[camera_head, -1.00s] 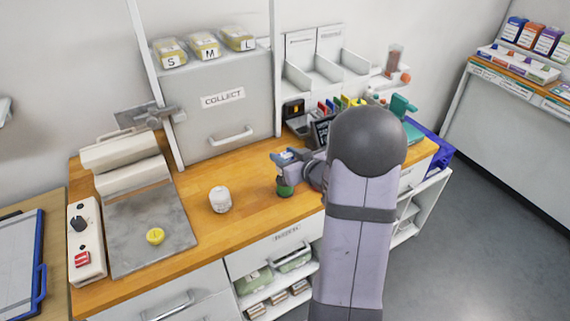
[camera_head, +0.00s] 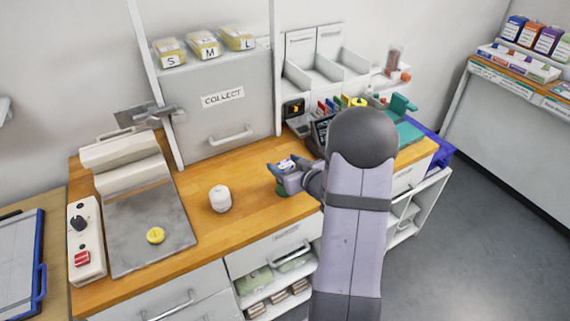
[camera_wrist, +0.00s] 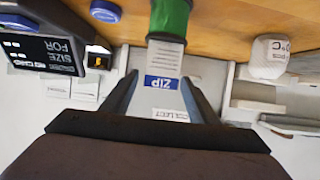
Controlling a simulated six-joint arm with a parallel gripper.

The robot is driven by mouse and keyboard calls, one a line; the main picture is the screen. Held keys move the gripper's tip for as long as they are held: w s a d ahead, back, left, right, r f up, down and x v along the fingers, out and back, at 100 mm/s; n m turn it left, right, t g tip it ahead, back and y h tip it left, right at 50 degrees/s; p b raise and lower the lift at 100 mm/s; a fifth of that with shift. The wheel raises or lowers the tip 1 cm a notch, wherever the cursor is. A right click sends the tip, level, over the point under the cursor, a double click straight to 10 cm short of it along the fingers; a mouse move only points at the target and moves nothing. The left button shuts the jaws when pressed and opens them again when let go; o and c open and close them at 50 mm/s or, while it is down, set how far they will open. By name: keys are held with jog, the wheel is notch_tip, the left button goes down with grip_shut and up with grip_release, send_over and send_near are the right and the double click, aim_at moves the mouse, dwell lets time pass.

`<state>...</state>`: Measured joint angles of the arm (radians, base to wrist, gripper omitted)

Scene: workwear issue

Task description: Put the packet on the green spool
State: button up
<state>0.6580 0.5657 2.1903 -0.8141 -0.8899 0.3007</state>
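The green spool (camera_head: 281,188) stands on the wooden counter, partly hidden behind my gripper; it shows large at the top of the wrist view (camera_wrist: 170,18). The packet (camera_wrist: 165,62), white with small print and a blue ZIP band, sits against the spool's upper end in the wrist view. In the head view the packet (camera_head: 287,164) is small and mostly covered. My gripper (camera_wrist: 161,76) is open, its dark fingers either side of the packet's outer end, with a gap visible on the left. Whether the right finger touches it I cannot tell.
A white roll (camera_head: 220,199) stands left of the spool. A yellow disc (camera_head: 155,236) lies on the grey metal plate (camera_head: 135,250). A dark display (camera_head: 322,130) and a small black device (camera_head: 293,109) stand behind my gripper. The counter between roll and spool is clear.

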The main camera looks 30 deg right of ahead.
jog(key=shift+r, duration=0.25)
jog(key=v, duration=1.2)
jog(key=s+a+f+g, duration=0.4)
jog(key=s+a+g, duration=0.2)
jog(key=s+a, duration=0.2)
jog(key=s+a+f+g, duration=0.4)
jog(key=s+a+g, duration=0.3)
jog(key=a, duration=0.5)
jog(key=shift+s+a+f+g+b, duration=0.25)
jog(key=shift+s+b, duration=0.2)
jog(key=shift+s, duration=0.4)
